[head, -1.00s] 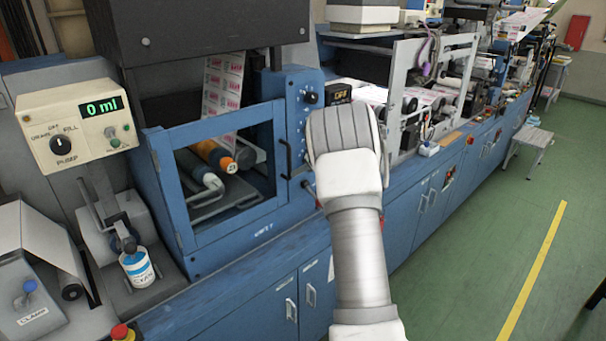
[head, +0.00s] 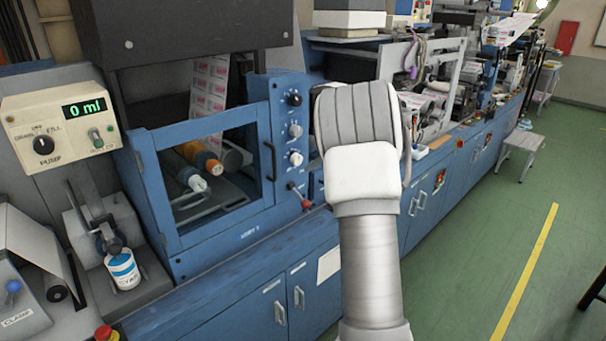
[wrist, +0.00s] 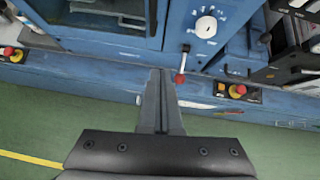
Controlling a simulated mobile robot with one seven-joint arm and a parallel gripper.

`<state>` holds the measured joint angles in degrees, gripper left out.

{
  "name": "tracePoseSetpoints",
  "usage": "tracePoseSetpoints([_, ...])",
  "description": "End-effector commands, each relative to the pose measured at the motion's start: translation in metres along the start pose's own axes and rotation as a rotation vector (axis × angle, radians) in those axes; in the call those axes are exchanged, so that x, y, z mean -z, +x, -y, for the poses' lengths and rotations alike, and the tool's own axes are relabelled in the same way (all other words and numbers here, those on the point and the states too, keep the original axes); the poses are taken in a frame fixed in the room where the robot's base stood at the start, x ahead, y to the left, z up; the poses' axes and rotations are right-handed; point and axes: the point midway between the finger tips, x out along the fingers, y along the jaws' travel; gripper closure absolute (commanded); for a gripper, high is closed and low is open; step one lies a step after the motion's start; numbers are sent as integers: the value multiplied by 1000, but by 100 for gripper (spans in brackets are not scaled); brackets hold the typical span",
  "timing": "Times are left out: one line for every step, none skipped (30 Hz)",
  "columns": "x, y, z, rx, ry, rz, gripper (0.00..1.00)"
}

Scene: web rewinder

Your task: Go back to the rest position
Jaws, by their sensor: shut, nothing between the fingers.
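My gripper (wrist: 160,75) shows in the wrist view with its two dark fingers together and nothing between them. It is in front of the blue machine front (wrist: 110,45), and its tips appear just left of a red-knobbed lever (wrist: 181,78). I cannot tell the gap between them. In the head view my raised white and grey arm stands in front of the machine and hides the gripper. The same red-knobbed lever (head: 305,204) shows left of my arm.
The blue machine's windowed door (head: 205,170) is closed. A pump box (head: 60,120) reads 0 ml, with a cyan-labelled bottle (head: 122,270) below it. A red emergency button (head: 104,333) is at the bottom left. Green floor (head: 480,240) with a yellow line is open at right.

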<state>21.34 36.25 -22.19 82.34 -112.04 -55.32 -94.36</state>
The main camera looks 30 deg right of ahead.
Motion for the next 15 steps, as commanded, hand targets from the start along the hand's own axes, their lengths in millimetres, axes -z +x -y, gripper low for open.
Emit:
tracePoseSetpoints([0, -5, 0, 0, 1, 0, 100])
tracePoseSetpoints([0, -7, 1, 0, 1, 0, 100])
tracePoseSetpoints([0, -9, 1, 0, 1, 0, 100])
tracePoseSetpoints([0, -10, 1, 0, 1, 0, 100])
tracePoseSetpoints([0, -11, 1, 0, 1, 0, 100])
tracePoseSetpoints([0, -12, 1, 0, 1, 0, 100])
tracePoseSetpoints([0, -12, 1, 0, 1, 0, 100])
tracePoseSetpoints([0, -12, 1, 0, 1, 0, 100])
tracePoseSetpoints([-1, -13, 1, 2, 5, 4, 100])
tracePoseSetpoints([-4, -14, 0, 6, 12, 11, 100])
tracePoseSetpoints([-8, -15, 0, 14, 24, 22, 100])
tracePoseSetpoints([-16, -18, -2, 29, 50, 45, 100])
tracePoseSetpoints([-25, -22, -3, 44, 78, 70, 100])
tracePoseSetpoints([-35, -26, -4, 61, 114, 101, 100])
tracePoseSetpoints([-50, -34, -6, 90, 176, 150, 100])
